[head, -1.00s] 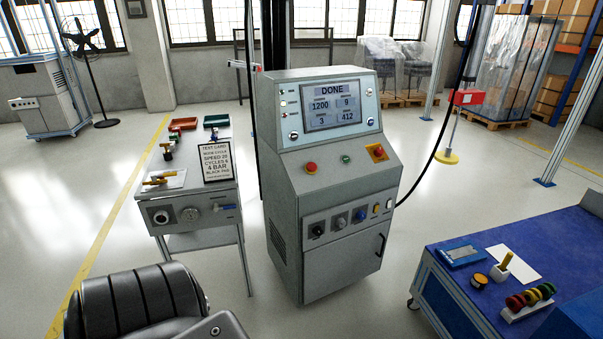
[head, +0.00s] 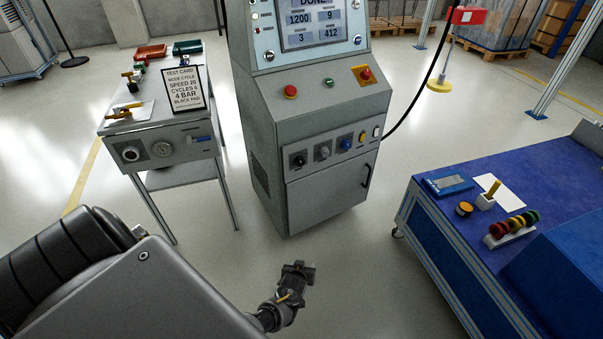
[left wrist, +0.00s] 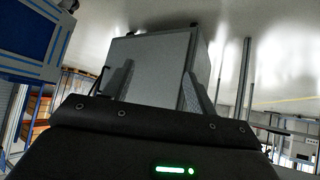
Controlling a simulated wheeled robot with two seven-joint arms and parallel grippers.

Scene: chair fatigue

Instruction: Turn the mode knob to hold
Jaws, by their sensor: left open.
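The grey console (head: 300,125) stands in the middle of the head view. Its lower front panel carries a black knob (head: 299,160), a grey knob (head: 322,152) and a blue knob (head: 346,144) in a row. Their labels are too small to read, so I cannot tell which is the mode knob or where it points. My left gripper (head: 298,272) is low in front of the console, apart from it and below the knobs. In the left wrist view its two fingers (left wrist: 157,88) are spread and empty, with the console's plain grey body (left wrist: 165,55) beyond them. My right gripper is out of view.
A small grey table (head: 165,135) with a test card (head: 184,88) stands left of the console. A blue workbench (head: 450,215) with colored rings (head: 512,228) is at the right. Clear floor lies before the console.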

